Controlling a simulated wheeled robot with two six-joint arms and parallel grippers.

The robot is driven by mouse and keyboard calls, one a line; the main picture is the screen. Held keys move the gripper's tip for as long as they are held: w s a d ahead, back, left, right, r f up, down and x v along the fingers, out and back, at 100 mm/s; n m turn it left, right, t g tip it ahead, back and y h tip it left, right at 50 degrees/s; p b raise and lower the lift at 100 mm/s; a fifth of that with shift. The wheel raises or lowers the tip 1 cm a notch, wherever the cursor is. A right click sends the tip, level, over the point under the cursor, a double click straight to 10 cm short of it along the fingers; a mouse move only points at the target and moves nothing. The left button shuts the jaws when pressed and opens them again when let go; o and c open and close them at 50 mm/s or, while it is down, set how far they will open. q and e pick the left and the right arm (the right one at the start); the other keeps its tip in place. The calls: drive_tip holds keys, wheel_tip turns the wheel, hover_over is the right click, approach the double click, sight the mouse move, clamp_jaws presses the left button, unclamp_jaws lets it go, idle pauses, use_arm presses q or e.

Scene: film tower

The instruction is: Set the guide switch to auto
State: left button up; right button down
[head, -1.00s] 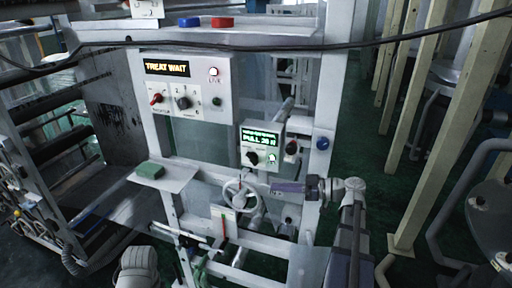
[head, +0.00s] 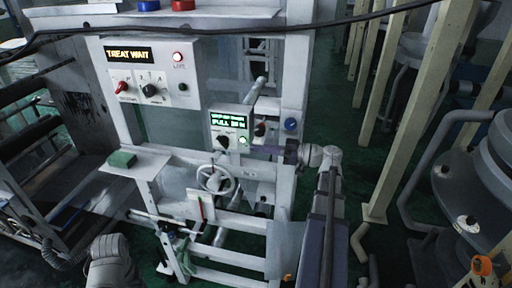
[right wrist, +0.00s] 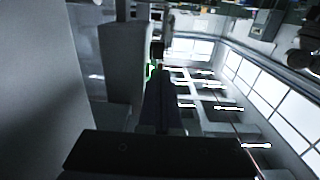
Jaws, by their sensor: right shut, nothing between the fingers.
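A small light-grey control box (head: 231,123) on the frame has a green-lit display, a black knob (head: 223,141) and a lit green button (head: 243,141). The lettering by the knob is too small to read, so I cannot tell whether it is the guide switch or how it is set. My right gripper (head: 256,149) is shut and empty, at the box's lower right edge; I cannot tell if it touches. In the right wrist view its dark fingers (right wrist: 161,108) point toward a grey block and a small green glow (right wrist: 151,70). My left gripper is out of view.
A larger panel (head: 150,72) reading "TREAT WAIT" has a red switch and a black selector. A handwheel (head: 215,178) sits below the small box. A blue button (head: 291,125) is on the post at right. A green block (head: 122,159) lies on a shelf.

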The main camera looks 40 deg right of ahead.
sight(224, 143)
drive_tip(key=x, duration=0.7)
drive_tip(key=shift+w+a, duration=0.2)
drive_tip(key=shift+a, duration=0.05)
